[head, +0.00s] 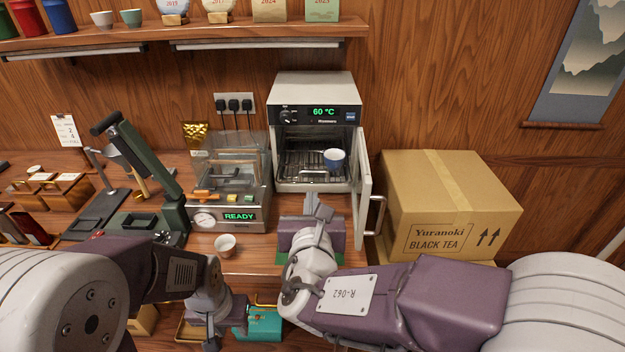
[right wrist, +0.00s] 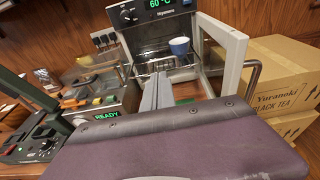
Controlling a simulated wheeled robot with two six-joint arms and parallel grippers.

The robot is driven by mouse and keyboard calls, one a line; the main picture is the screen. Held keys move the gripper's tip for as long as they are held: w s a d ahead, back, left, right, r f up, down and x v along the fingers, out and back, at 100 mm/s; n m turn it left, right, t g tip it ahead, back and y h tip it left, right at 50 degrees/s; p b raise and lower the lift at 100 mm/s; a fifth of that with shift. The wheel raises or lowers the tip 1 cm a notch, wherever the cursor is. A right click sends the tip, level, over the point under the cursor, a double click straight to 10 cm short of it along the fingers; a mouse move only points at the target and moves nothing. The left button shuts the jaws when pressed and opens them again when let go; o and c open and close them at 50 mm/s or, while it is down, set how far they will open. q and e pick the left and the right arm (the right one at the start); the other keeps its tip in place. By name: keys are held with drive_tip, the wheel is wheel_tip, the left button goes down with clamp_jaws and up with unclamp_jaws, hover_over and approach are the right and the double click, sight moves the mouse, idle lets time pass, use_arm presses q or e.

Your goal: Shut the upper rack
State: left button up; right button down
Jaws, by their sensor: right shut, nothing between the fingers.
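A small oven-like cabinet (head: 315,98) reading 60 °C stands at the back, its glass-panelled door (head: 365,195) swung open to the right. Wire racks show inside; the upper rack (head: 300,158) has a blue cup (head: 334,158) at its right. The upper rack also shows in the right wrist view (right wrist: 150,68); how far it sticks out is hard to tell. My right gripper (head: 319,205) is shut and empty, in front of and below the cabinet opening, left of the door. My left gripper (head: 211,343) is low at the front left, its fingertips mostly cut off or unclear.
A clear-lidded machine (head: 238,212) reading READY stands left of the cabinet, with a small white cup (head: 225,244) before it. A green lever press (head: 160,185) is further left. A large cardboard box (head: 445,200) stands right of the open door.

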sight(312, 172)
use_arm(q)
drive_tip(key=shift+r, duration=0.2)
use_arm(e)
drive_tip(key=w, duration=0.3)
drive_tip(key=w+f, duration=0.1)
drive_tip(key=w, duration=0.3)
drive_tip(key=w+f, duration=0.1)
drive_tip(key=w, duration=0.3)
drive_tip(key=shift+f, duration=0.15)
